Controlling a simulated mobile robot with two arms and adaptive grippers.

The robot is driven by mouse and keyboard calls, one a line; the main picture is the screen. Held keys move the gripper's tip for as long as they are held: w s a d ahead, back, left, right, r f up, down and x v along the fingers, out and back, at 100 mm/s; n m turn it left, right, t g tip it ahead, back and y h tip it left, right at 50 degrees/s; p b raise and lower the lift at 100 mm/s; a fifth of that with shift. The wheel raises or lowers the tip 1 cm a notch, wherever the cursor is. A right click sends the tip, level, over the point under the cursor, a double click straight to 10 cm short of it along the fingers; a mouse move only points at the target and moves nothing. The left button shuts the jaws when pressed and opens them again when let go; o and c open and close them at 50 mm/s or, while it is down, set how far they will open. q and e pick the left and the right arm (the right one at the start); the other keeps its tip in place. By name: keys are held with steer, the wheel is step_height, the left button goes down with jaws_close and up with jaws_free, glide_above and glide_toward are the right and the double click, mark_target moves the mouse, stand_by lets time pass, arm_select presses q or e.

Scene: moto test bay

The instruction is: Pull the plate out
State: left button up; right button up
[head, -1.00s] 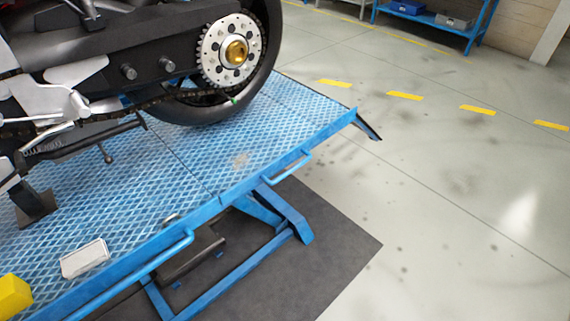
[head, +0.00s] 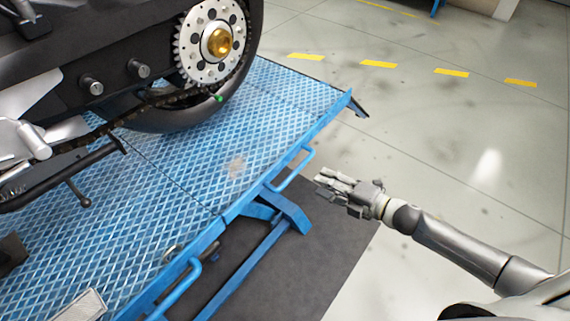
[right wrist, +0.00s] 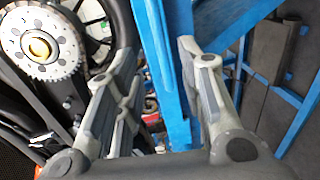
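The lift's blue diamond-tread deck (head: 235,140) lies under the motorcycle's rear wheel (head: 170,115). A seam crosses it and sets off a rear section that looks like the plate, lying flush with the rest. A blue bar handle (head: 294,171) sits on this section's side edge. My right gripper (head: 322,180) is beside that edge, to the right of the handle and apart from it. In the right wrist view the right gripper (right wrist: 156,50) has its fingers spread, with nothing between them and a blue rail beyond. My left gripper is not in view.
A second blue handle (head: 178,288) is on the deck's nearer edge. A small pale box (head: 80,306) lies on the deck at lower left. Blue lift legs (head: 285,212) stand over a dark mat (head: 325,240). The grey floor to the right is clear, with yellow dashes.

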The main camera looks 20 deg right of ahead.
mark_target(297, 169)
steer(key=b+x, duration=0.3)
steer(key=x, duration=0.7)
steer(key=shift+w+a, duration=0.1)
steer(key=shift+w, duration=0.05)
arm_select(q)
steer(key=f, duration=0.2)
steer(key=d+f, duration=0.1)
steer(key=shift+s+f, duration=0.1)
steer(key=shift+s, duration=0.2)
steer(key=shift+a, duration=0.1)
arm_select(e)
steer(key=shift+c, duration=0.2)
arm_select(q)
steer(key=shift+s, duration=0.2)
arm_select(e)
jaws_close()
